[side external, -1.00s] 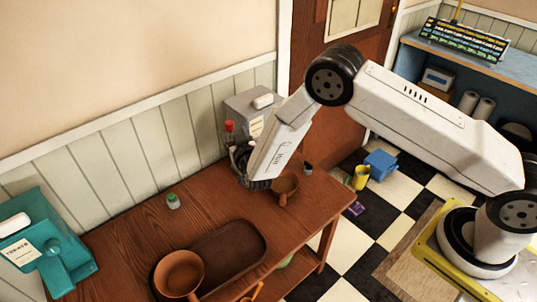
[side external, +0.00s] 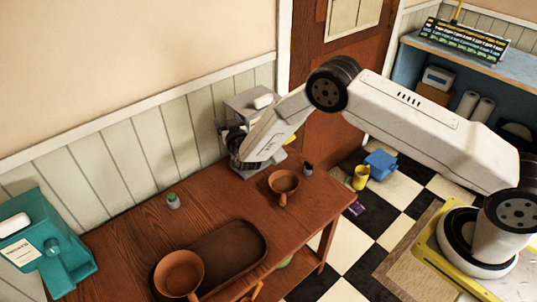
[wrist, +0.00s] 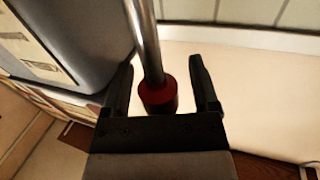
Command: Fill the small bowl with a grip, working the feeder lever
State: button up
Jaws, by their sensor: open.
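The small brown bowl with a grip (side external: 283,181) stands upright on the wooden table, its grip pointing toward the front. The grey feeder (side external: 247,103) stands behind it against the wall. My gripper (side external: 229,137) is beside the feeder's left side and hides its lever in the side view. In the wrist view the lever is a metal rod (wrist: 147,40) with a red knob (wrist: 158,97). The knob lies between the two fingers of my open gripper (wrist: 160,68), with a visible gap on the right. I cannot see into the feeder's outlet.
A larger brown pan (side external: 180,270) sits at the front end of a dark tray (side external: 232,262). A teal dispenser (side external: 45,240) stands at the left. A small green-topped jar (side external: 173,201) and a dark small jar (side external: 307,169) are on the table (side external: 130,235).

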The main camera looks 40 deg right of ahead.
grip_shut()
dwell(1.4)
